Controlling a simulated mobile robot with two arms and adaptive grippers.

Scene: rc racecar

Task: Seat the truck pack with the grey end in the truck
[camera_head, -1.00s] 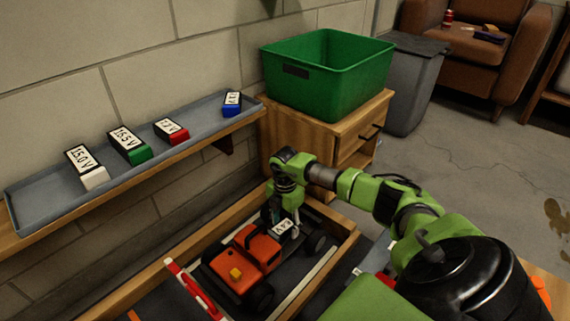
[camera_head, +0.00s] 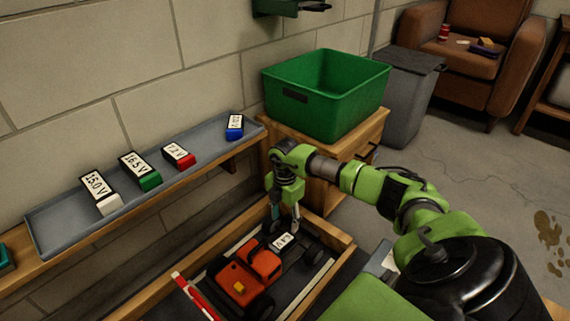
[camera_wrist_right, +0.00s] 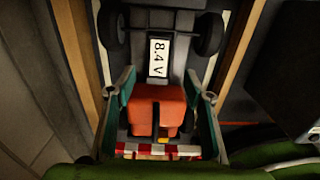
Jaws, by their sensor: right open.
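The orange truck (camera_head: 259,264) stands in a wooden-framed bay at the lower middle of the head view. It also shows in the right wrist view (camera_wrist_right: 158,108). A pack with a white label reading 8.4 V (camera_wrist_right: 159,58) lies in the dark bed behind the orange cab; the label also shows in the head view (camera_head: 284,240). I cannot make out the colour of its end. My right gripper (camera_head: 284,214) is open and empty above the truck. In the wrist view its fingers (camera_wrist_right: 162,96) frame the cab, with the pack between and beyond them. My left gripper is not in view.
Several labelled packs with white, green, red and blue ends lie in the grey shelf tray (camera_head: 60,237) on the left. The bay's wooden rim (camera_head: 324,273) surrounds the truck. A red-and-white bar (camera_head: 195,296) lies near its front. A green bin (camera_head: 325,96) stands on a cabinet behind.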

